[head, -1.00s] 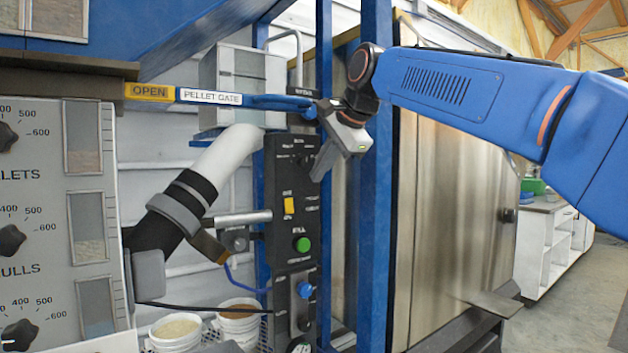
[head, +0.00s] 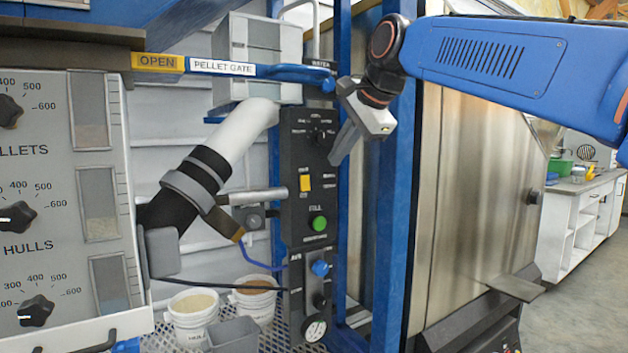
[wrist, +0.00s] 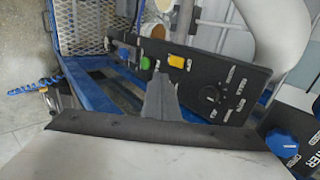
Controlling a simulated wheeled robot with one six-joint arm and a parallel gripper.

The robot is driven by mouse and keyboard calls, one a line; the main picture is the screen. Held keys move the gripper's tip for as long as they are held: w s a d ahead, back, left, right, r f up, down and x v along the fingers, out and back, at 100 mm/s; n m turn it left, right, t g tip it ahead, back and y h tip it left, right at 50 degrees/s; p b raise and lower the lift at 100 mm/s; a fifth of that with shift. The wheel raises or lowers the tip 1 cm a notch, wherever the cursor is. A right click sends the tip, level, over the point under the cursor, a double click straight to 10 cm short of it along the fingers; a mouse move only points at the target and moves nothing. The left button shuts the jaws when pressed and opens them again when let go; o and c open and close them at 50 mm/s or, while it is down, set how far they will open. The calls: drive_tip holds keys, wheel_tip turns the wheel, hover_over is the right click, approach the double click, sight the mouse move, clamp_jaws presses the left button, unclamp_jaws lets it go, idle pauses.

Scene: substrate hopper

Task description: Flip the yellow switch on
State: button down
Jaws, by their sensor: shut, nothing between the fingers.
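The yellow switch (head: 305,183) is a small rocker on a black upright control panel (head: 297,210), above the green fill button (head: 319,223). In the wrist view the yellow switch (wrist: 176,61) sits just beyond my fingertips, a little to their right. My gripper (head: 334,162) is shut and empty, pointing down and left in front of the panel's right edge. It stands above and to the right of the switch, apart from it in the head view. In the wrist view my shut fingers (wrist: 160,80) overlap the panel's edge; I cannot tell the gap in depth.
A black knob (head: 318,137) sits above the switch and a blue knob (head: 320,268) below. A blue pellet gate lever (head: 300,74) runs above the panel. A blue post (head: 385,220) stands right of it. A white pipe (head: 240,135) and buckets (head: 193,310) are to the left.

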approach(307, 190)
wheel_tip(307, 190, down, 4)
drive_tip(key=shift+w+a+f, duration=0.1)
drive_tip(key=shift+w+a, duration=0.45)
drive_tip(key=shift+w, duration=0.2)
drive_tip(key=shift+w+a+f, duration=0.1)
drive_tip(key=shift+w+a, duration=0.45)
drive_tip(key=shift+w, duration=0.2)
drive_tip(key=shift+w+a, duration=0.15)
